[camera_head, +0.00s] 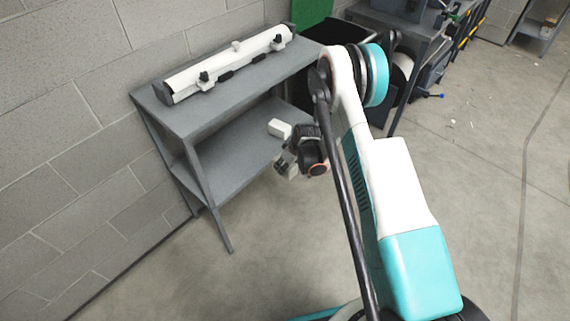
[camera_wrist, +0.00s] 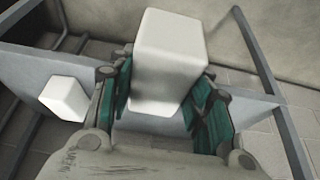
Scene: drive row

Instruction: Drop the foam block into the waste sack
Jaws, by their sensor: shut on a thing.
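My gripper (camera_head: 287,160) is in front of the lower shelf of a grey stand in the head view. In the wrist view its green-padded fingers (camera_wrist: 158,100) are shut on a white foam block (camera_wrist: 170,55), one finger on each side. A second white block (camera_wrist: 65,97) is at the left of the wrist view, apart from the fingers. A small white block (camera_head: 279,128) shows beside the gripper in the head view; I cannot tell which of the two it is. A black, open-topped thing (camera_head: 348,32) behind my arm may be the waste sack; my arm hides part of it.
The grey stand (camera_head: 205,118) has a long white fixture (camera_head: 228,63) on its top. A green panel (camera_head: 310,12) stands behind it. A block wall (camera_head: 70,110) is at the left. A dark bench (camera_head: 415,25) is at the back. The floor at the right is clear.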

